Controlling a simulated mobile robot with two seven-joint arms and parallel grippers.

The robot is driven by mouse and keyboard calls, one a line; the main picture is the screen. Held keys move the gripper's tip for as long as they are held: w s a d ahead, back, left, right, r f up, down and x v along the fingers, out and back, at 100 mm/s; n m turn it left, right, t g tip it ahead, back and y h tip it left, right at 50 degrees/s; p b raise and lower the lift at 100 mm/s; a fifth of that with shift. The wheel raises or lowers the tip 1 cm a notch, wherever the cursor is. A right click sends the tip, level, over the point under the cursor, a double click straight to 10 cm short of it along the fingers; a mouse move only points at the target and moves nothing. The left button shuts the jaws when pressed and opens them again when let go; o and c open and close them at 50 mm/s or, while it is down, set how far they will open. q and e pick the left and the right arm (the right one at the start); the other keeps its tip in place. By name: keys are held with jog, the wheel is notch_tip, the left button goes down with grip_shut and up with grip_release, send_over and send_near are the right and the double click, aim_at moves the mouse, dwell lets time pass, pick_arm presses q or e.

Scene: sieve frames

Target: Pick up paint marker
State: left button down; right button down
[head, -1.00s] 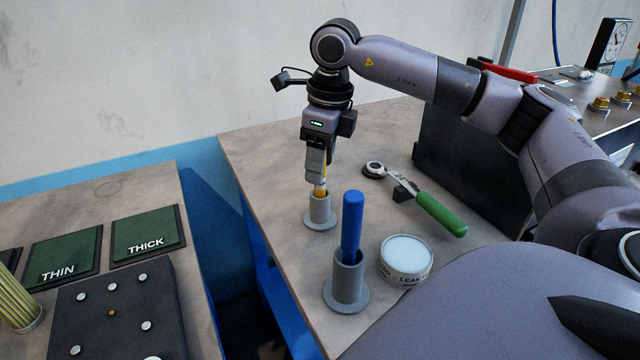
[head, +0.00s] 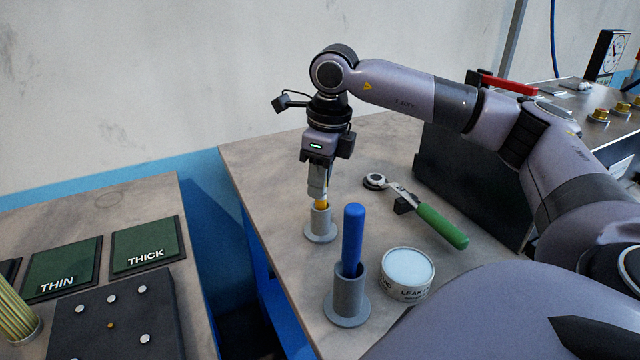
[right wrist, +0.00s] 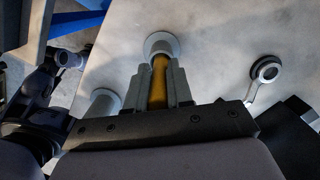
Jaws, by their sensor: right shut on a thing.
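The paint marker (head: 321,204), yellow where it shows, stands upright in a small grey round-based holder (head: 320,225) near the left edge of the right-hand table. My right gripper (head: 318,184) points straight down and is shut on the marker just above the holder. In the right wrist view the yellow marker (right wrist: 159,82) lies between the two grey fingers, its lower end at the holder (right wrist: 161,45). The fingers hide its upper part. My left gripper is not in view.
A blue cylindrical handle (head: 353,235) stands in a second grey holder (head: 347,305) in front. A round labelled tin (head: 407,272) and a green-handled tool (head: 440,224) lie to the right. A gap separates this table from the left one with THIN and THICK pads (head: 147,247).

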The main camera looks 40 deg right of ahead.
notch_tip(320, 180, up, 11)
jog(key=shift+r+p, duration=0.15)
jog(key=shift+p, duration=0.3)
notch_tip(320, 180, up, 8)
jog(key=p, duration=0.3)
jog(key=shift+r+p, duration=0.25)
jog(key=shift+p, duration=0.1)
